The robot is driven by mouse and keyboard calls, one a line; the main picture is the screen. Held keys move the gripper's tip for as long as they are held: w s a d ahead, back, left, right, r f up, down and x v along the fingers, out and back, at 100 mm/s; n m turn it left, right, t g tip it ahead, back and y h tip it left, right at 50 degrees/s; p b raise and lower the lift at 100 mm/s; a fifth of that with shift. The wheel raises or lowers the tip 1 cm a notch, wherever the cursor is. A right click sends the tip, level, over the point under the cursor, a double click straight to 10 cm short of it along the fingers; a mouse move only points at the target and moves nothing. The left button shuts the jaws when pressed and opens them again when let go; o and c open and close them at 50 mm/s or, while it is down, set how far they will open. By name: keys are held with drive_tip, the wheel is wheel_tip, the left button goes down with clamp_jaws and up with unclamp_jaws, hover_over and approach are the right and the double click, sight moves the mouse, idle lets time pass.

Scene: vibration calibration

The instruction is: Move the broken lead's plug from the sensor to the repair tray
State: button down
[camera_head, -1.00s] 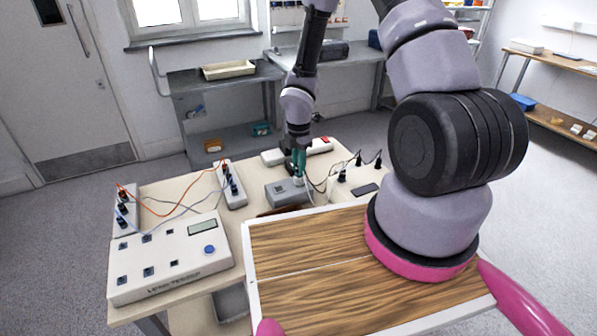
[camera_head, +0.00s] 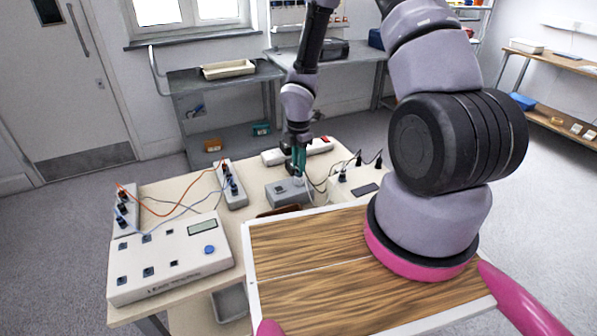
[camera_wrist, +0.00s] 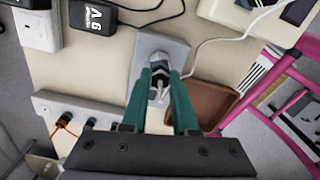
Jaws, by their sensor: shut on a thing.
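The sensor is a small grey box (camera_head: 284,194) on the cream table; in the wrist view its grey top (camera_wrist: 176,48) lies under my gripper. My gripper (camera_wrist: 163,82) has green fingers, shut on a small grey and dark plug (camera_wrist: 158,66) over the sensor. I cannot tell whether the plug still touches the sensor. A white lead (camera_wrist: 215,42) runs from near the fingers to the upper right. In the head view my gripper (camera_head: 298,170) is just above the box. A brown tray (camera_wrist: 228,92) lies right beside the sensor; the head view mostly hides it.
A white tester (camera_head: 170,262) with sockets and socket strips with orange and grey leads stand at the left. A white power strip (camera_head: 297,151) and a box with black plugs (camera_head: 345,186) are close behind and to the right. A 9 V adapter (camera_wrist: 93,17) lies nearby.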

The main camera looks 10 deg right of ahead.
drive_tip(key=shift+w+r, duration=0.15)
drive_tip(key=shift+r, duration=0.55)
drive_tip(key=shift+w+r, duration=0.1)
drive_tip(key=shift+r, duration=0.55)
idle(1.1)
drive_tip(key=shift+s+r, duration=0.1)
drive_tip(key=shift+s, duration=0.05)
drive_tip(key=shift+s+r, duration=0.1)
drive_tip(key=shift+r, duration=0.1)
idle(0.4)
drive_tip(key=c, duration=1.6)
unclamp_jaws()
drive_tip(key=c, duration=1.1)
unclamp_jaws()
drive_tip(key=shift+r, duration=2.5)
